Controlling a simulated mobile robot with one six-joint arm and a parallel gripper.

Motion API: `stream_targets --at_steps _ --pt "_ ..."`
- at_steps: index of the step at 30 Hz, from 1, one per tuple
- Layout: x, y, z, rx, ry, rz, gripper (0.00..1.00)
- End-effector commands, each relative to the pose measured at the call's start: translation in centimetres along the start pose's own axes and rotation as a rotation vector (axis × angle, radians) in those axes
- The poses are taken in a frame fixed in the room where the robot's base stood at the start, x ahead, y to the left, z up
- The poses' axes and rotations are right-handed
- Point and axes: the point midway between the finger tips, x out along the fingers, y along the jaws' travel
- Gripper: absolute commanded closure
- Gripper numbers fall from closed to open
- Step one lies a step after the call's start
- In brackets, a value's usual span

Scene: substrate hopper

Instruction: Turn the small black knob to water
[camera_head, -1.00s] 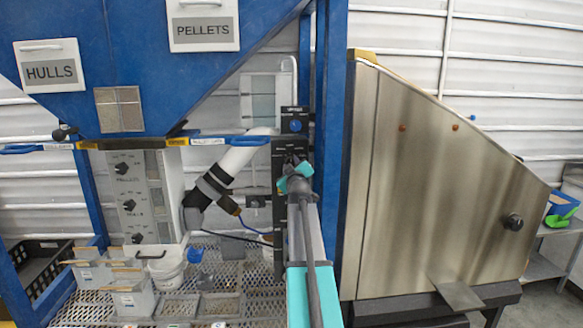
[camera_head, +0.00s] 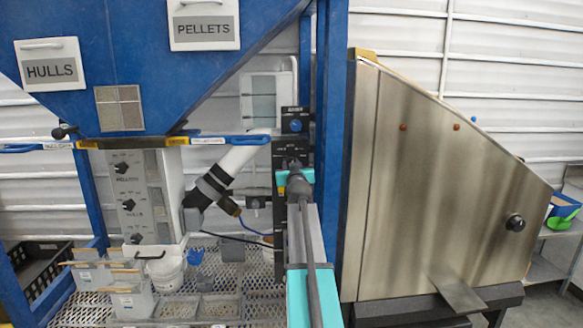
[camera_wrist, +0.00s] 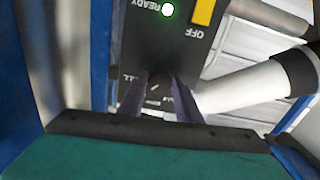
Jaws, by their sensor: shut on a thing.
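The small black knob (camera_wrist: 159,78) sits on a narrow black control panel (camera_head: 294,150). In the wrist view the panel appears upside down, and the knob is between the two dark fingers of my gripper (camera_wrist: 158,98). The gripper is shut on the knob. The fingers hide much of the knob, so its pointer direction cannot be told. Small white labels surround it, partly covered and not fully readable.
A lit green READY light (camera_wrist: 167,9) and a yellow patch by OFF (camera_wrist: 203,10) are on the panel. A blue post (camera_head: 330,150) stands close right of it. A white and black pipe (camera_head: 225,175) is close left. A steel housing (camera_head: 430,190) fills the right.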

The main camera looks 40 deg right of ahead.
Motion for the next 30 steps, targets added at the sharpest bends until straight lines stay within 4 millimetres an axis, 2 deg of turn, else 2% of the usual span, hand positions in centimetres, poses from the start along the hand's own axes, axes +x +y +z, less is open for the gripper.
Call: stream_targets --at_steps 14,15,17,30 --pt "-0.01 0.00 0.05 0.017 -0.001 0.000 0.92" --pt "-0.01 0.00 0.05 0.016 -0.001 0.000 0.63" --pt "-0.01 0.00 0.04 0.016 -0.001 0.000 0.53" --pt "-0.23 0.00 0.03 0.016 0.000 0.000 0.51"
